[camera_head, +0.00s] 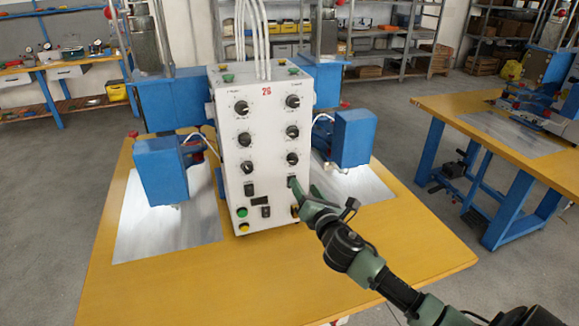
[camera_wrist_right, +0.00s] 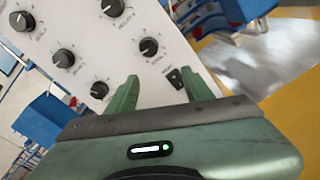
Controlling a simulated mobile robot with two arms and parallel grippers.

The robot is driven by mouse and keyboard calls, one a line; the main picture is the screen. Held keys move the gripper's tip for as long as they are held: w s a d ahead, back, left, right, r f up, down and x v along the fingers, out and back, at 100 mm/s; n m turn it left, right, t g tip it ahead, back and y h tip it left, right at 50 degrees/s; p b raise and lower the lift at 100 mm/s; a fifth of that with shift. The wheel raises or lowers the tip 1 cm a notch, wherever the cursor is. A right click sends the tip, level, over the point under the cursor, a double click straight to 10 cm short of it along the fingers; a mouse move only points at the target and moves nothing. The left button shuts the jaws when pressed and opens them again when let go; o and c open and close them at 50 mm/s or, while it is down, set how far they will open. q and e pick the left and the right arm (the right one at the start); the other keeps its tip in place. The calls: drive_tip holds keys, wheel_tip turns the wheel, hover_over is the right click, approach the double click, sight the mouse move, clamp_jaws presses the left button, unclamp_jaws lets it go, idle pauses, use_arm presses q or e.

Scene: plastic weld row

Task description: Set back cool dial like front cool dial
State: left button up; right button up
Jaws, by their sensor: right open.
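The white control box (camera_head: 262,205) carries two columns of three black dials. The bottom left dial (camera_head: 246,167) and bottom right dial (camera_head: 292,158) face me. In the right wrist view, the lower right dial (camera_wrist_right: 148,47) lies just beyond my fingers, and the lower left dial (camera_wrist_right: 99,89) is left of them. The labels are too small to read surely, so I cannot tell which are the cool dials or compare settings. My left gripper is out of view.
A black switch (camera_wrist_right: 175,77) sits by the right finger. Green (camera_head: 242,212) and yellow (camera_head: 243,227) buttons are low on the box. Blue weld heads (camera_head: 160,172) (camera_head: 354,138) flank it. The yellow table (camera_head: 400,240) is clear in front.

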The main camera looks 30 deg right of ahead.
sight(294, 161)
drive_tip(key=w, duration=0.3)
drive_tip(key=w+d+r+n, duration=0.1)
drive_tip(key=w, duration=0.1)
drive_tip(key=w+d+r+n+p, duration=0.1)
drive_tip(key=w, duration=0.2)
drive_tip(key=shift+w+d+r+t, duration=0.15)
drive_tip(key=shift+w+r+t, duration=0.1)
drive_tip(key=shift+w+t, duration=0.15)
drive_tip(key=shift+s, duration=0.1)
clamp_jaws()
